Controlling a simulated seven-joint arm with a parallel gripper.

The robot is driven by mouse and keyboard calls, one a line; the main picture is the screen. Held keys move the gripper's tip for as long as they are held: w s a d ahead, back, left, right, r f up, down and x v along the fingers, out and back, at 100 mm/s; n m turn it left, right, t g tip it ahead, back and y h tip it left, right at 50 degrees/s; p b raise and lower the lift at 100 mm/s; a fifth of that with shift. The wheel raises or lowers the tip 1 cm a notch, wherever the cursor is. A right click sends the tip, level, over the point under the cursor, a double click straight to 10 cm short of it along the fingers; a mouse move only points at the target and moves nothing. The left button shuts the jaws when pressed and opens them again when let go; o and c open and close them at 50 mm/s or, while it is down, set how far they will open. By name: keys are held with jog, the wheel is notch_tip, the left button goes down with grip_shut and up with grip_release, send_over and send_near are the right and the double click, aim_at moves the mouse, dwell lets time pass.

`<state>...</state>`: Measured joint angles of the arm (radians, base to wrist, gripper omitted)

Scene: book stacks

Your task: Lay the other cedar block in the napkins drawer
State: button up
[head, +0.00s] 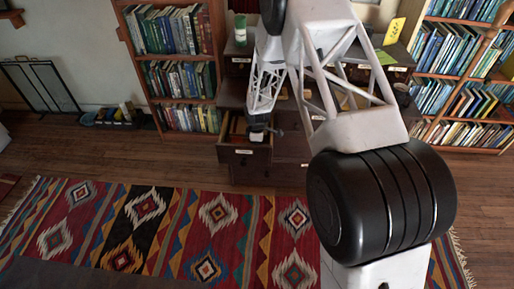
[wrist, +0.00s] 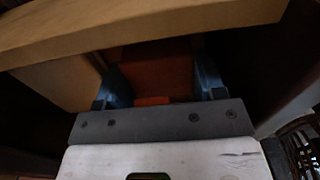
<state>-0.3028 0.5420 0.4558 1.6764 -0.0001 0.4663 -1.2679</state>
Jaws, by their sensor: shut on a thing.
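My gripper (head: 257,135) is low over an open drawer (head: 240,158) on the left side of the dark chest. The label on the drawer front is too small to read. In the wrist view, my gripper (wrist: 160,85) has its two blue fingers shut on a reddish-brown block, the cedar block (wrist: 155,68), which fills the gap between them. A pale wooden edge (wrist: 130,35) crosses above the fingers. Whether the block touches the drawer floor cannot be told. The block is hidden in the head view.
The chest (head: 290,150) has several other labelled drawers that look shut. A green-and-white item (head: 240,30) and a yellow card (head: 394,30) are on its top. Bookshelves (head: 180,60) stand on both sides. A patterned rug (head: 150,225) covers the floor in front.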

jog(key=shift+f, duration=1.5)
jog(key=shift+f, duration=0.1)
jog(key=o, duration=0.6)
jog(key=shift+o, duration=0.2)
jog(key=shift+r, duration=6.05)
